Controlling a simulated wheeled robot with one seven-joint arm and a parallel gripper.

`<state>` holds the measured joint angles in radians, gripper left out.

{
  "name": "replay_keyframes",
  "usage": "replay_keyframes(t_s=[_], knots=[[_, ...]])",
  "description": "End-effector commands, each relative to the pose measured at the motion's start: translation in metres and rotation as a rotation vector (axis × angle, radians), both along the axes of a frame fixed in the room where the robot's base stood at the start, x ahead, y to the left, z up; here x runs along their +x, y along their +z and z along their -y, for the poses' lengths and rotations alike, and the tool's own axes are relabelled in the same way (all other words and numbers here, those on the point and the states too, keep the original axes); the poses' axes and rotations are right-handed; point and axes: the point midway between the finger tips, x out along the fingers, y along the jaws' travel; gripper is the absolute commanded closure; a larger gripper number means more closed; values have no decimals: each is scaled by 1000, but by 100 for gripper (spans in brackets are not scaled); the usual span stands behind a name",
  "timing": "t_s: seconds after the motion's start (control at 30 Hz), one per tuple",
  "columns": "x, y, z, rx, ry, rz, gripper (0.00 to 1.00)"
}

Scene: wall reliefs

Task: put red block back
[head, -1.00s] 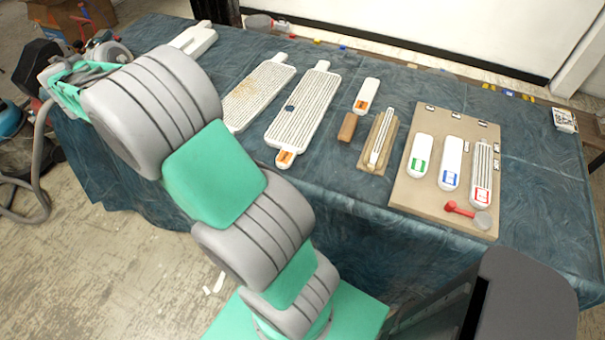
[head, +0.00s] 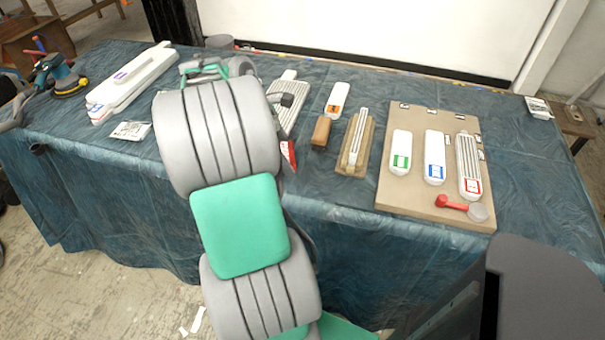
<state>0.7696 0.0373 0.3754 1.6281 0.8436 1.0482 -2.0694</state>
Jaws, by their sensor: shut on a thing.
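A white block with a red label (head: 469,165) and a ribbed face lies at the right of the beige board (head: 408,200). White blocks with a green label (head: 400,152) and a blue label (head: 434,157) lie to its left on the board. A small red-and-white piece (head: 288,153) shows at the right edge of my arm, mostly hidden; I cannot tell whether it is held. My gripper is hidden behind my arm.
A red-handled tool (head: 452,203) lies at the board's front edge. A wooden holder (head: 355,146), a brown block (head: 320,132) and an orange-labelled block (head: 335,101) stand left of the board. White panels (head: 132,82) are stacked at the far left.

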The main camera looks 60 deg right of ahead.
Motion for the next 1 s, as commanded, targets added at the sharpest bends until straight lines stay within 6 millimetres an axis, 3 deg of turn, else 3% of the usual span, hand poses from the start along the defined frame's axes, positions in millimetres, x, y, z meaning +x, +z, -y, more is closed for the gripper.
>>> replay_keyframes(t_s=[0.1,0.2,0.37,0.53,0.9,0.93,1.0], knots=[[-14,-31,20,2,-4,-1,55],[-21,-46,32,1,-2,-1,55],[-27,-59,42,0,-1,0,55],[-28,-89,44,1,1,-1,55],[-28,-94,44,0,0,0,55],[-28,-94,44,0,0,1,14],[-28,-94,44,-1,0,0,9]])
